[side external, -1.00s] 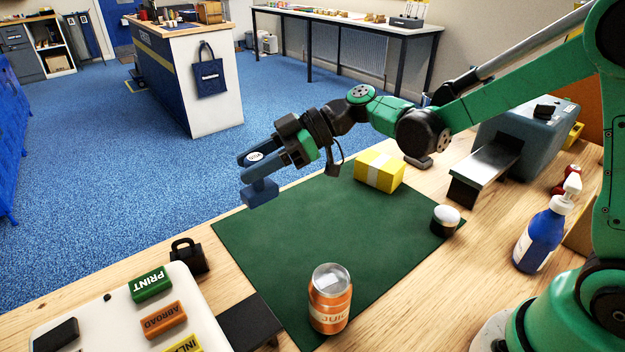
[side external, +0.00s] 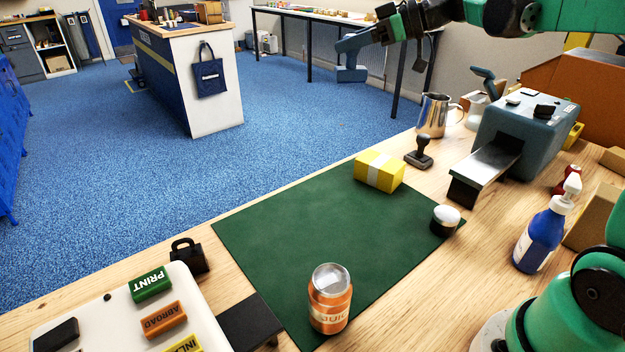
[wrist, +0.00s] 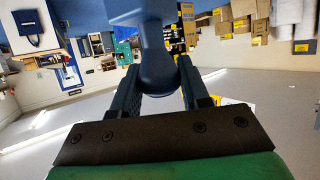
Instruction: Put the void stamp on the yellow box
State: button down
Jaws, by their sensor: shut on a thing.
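My gripper (side external: 358,42) is shut on a blue stamp (side external: 351,73), raised high at the top of the side view, beyond the table's far edge in the picture. In the wrist view the stamp's rounded handle (wrist: 157,68) sits between the two fingers, with its block at the top of the frame. I cannot read any label on the stamp. The yellow box (side external: 369,178) with a pale band lies on the back right part of the green mat (side external: 290,235), below and well apart from the stamp.
A black-handled stamp (side external: 419,157) and a metal jug (side external: 433,116) stand behind the box. A white-topped round pot (side external: 445,221) is at the mat's right edge, an orange can (side external: 330,305) at its front. A white tray (side external: 95,325) holds PRINT and ABROAD blocks. The mat's middle is clear.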

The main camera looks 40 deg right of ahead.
jog(key=s+d+r+m+t+h, duration=0.1)
jog(key=s+d+m+t+h, duration=0.15)
jog(key=d, duration=0.65)
send_over(381, 160)
notch_tip(381, 160, down, 15)
jog(key=shift+m+g+h, duration=0.25)
jog(key=shift+g, duration=0.1)
jog(key=shift+a+f, duration=0.1)
jog(key=shift+f, duration=2.05)
jog(key=shift+f, duration=0.1)
jog(key=shift+c, duration=2.1)
grip_release()
